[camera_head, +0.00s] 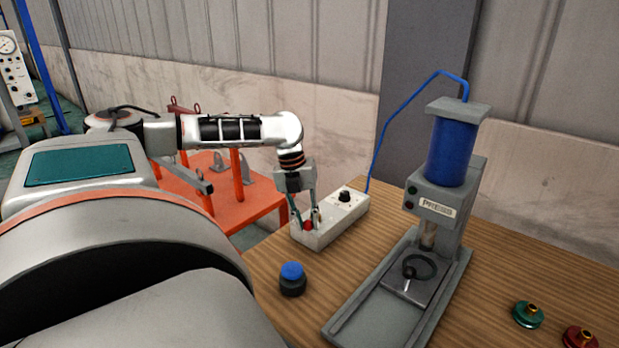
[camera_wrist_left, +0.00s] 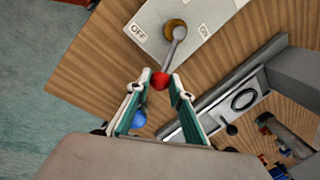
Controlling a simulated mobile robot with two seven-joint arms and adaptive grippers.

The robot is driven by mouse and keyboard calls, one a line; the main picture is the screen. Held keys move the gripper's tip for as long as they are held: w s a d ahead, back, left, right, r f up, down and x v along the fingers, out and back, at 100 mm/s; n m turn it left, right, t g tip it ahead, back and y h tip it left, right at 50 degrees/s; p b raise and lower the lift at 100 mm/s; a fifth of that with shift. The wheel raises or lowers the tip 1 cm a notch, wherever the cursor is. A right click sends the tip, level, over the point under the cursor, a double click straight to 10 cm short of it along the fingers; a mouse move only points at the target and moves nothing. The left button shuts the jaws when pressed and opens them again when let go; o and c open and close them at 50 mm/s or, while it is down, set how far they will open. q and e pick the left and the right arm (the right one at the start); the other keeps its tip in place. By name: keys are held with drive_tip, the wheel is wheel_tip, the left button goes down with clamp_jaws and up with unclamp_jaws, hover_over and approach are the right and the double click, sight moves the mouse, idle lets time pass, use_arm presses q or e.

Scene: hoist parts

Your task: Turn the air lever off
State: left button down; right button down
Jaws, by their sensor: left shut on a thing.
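The air lever has a red knob (camera_wrist_left: 160,80) at the end of a grey rod (camera_wrist_left: 172,55) on a brass pivot. The pivot sits on a pale control box (camera_wrist_left: 160,15), which carries an OFF label to the left of the pivot and an ON label to the right in the left wrist view. The box (camera_head: 343,217) stands on the table's left edge in the head view. My left gripper (camera_head: 305,224) is over the box's near end. In the left wrist view its fingertips (camera_wrist_left: 161,84) are closed around the red knob. My right gripper is not in view.
A press (camera_head: 445,205) with a blue cylinder stands right of the box. A blue-topped black button (camera_head: 292,279) is in front of the box. Green (camera_head: 528,314) and red (camera_head: 580,337) parts lie at the right. An orange stand (camera_head: 235,200) is beyond the table.

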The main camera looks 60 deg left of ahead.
use_arm(q)
drive_tip(key=a+m+b, duration=0.1)
drive_tip(key=m, duration=0.1)
drive_tip(key=s+a+m+b, duration=0.1)
drive_tip(key=m, duration=0.1)
drive_tip(key=shift+s+a+f+m+g+h, duration=0.1)
drive_tip(key=shift+a+m+g+h, duration=0.2)
drive_tip(key=shift+a+g, duration=0.1)
idle(0.4)
drive_tip(key=c, duration=1.8)
unclamp_jaws()
